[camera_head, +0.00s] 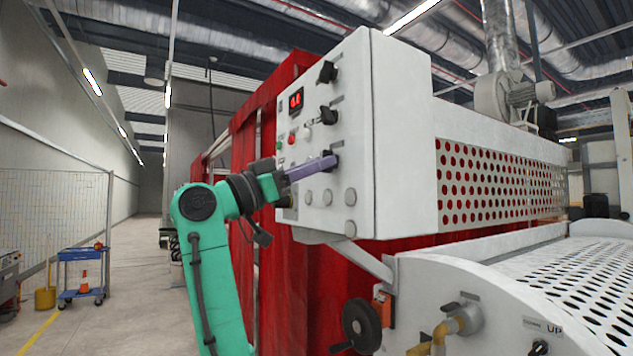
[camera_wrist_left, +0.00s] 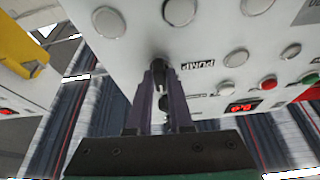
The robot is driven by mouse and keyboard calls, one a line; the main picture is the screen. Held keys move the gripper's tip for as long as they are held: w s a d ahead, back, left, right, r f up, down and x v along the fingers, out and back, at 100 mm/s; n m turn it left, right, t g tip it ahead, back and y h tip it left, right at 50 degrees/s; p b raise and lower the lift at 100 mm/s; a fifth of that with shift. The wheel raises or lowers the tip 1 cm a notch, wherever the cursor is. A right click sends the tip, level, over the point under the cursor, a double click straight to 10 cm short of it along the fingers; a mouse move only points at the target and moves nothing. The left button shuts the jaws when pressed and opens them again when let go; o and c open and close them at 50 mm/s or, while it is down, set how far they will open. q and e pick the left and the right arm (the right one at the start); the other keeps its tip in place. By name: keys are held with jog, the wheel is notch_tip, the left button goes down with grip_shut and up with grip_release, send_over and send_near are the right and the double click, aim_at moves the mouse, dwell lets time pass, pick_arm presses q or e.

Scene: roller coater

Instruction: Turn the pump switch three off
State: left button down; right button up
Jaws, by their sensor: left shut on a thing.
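The control panel (camera_head: 350,100) is a white box with a red digital display (camera_head: 296,99) and several black knobs. My left gripper (camera_head: 331,162) reaches in from the left with purple fingers and is at the third black knob down, which they partly hide (camera_head: 333,153). In the left wrist view the gripper fingers (camera_wrist_left: 160,78) close around a black pump switch (camera_wrist_left: 161,65) beside a label reading PUMP (camera_wrist_left: 198,65). No switch number is readable. Two more black knobs (camera_head: 328,72) (camera_head: 329,115) sit above it. My right gripper is not in view.
Round pale buttons (camera_head: 328,197) line the panel's lower part. Red curtains (camera_head: 270,130) hang behind the panel. A white perforated machine housing (camera_head: 500,190) stands to the right, with a handwheel (camera_head: 361,325) below. The floor at left is open, with a blue cart (camera_head: 82,270).

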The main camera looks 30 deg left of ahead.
pick_arm(q)
jog(key=shift+s+d+r+n+t+y+b, duration=0.1)
jog(key=shift+n+t+y+b, duration=0.2)
jog(key=shift+n+y, duration=0.95)
jog(key=shift+s+r+n+t+y+b, duration=0.1)
jog(key=shift+n+t+y+b, duration=0.25)
jog(key=shift+n, duration=1.8)
jog(key=shift+d+r+n+t+y+b, duration=0.1)
jog(key=shift+n+t+y+b, duration=0.4)
jog(key=shift+n, duration=1.2)
jog(key=shift+a+y, duration=0.1)
jog(key=shift+y, duration=0.3)
jog(key=c, duration=0.8)
grip_release()
jog(key=shift+w+f+g, duration=0.1)
jog(key=shift+f+g, duration=0.05)
jog(key=shift+g, duration=0.1)
jog(key=b+v, duration=0.7)
jog(key=v, duration=0.7)
jog(key=shift+s+a, duration=0.1)
jog(key=shift+s, duration=0.15)
